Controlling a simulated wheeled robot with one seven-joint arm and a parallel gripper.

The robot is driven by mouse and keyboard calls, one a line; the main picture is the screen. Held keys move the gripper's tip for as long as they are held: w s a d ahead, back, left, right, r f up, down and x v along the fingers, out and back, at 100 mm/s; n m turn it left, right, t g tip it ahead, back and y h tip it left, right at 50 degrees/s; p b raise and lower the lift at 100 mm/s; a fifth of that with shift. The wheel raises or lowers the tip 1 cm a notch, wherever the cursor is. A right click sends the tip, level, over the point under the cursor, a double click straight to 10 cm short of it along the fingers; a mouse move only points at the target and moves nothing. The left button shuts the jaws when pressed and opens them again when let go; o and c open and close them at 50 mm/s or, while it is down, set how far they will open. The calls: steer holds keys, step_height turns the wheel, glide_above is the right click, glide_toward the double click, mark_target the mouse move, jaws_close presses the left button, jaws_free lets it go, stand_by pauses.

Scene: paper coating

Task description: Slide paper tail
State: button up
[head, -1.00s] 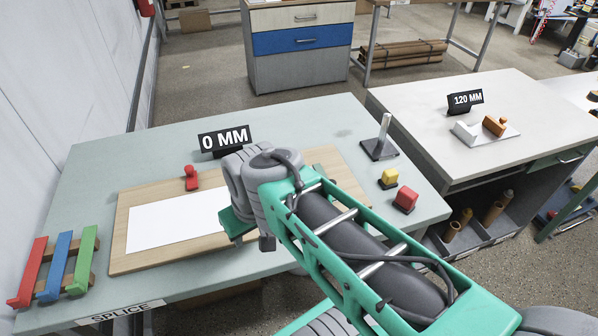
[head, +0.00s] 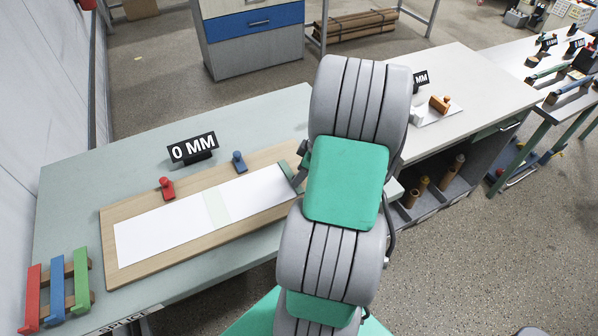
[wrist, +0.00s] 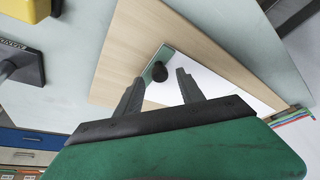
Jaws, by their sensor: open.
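A white paper strip (head: 160,228) lies on a wooden board (head: 112,270), with a pale green band (head: 217,207) across its middle. The paper's right part (head: 250,195), right of the band, reaches a green plate (head: 286,172) at its end. In the head view my arm hides most of the gripper and the board's right end.
A red clamp (head: 166,188) and a blue clamp (head: 238,161) stand along the board's far edge, before a "0 MM" sign (head: 192,148). Red, blue and green bars (head: 57,292) sit at the left. A second table (head: 440,75) stands to the right.

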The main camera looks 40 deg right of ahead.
steer(key=shift+x, duration=0.8)
steer(key=shift+c, duration=0.3)
jaws_close()
stand_by(0.5)
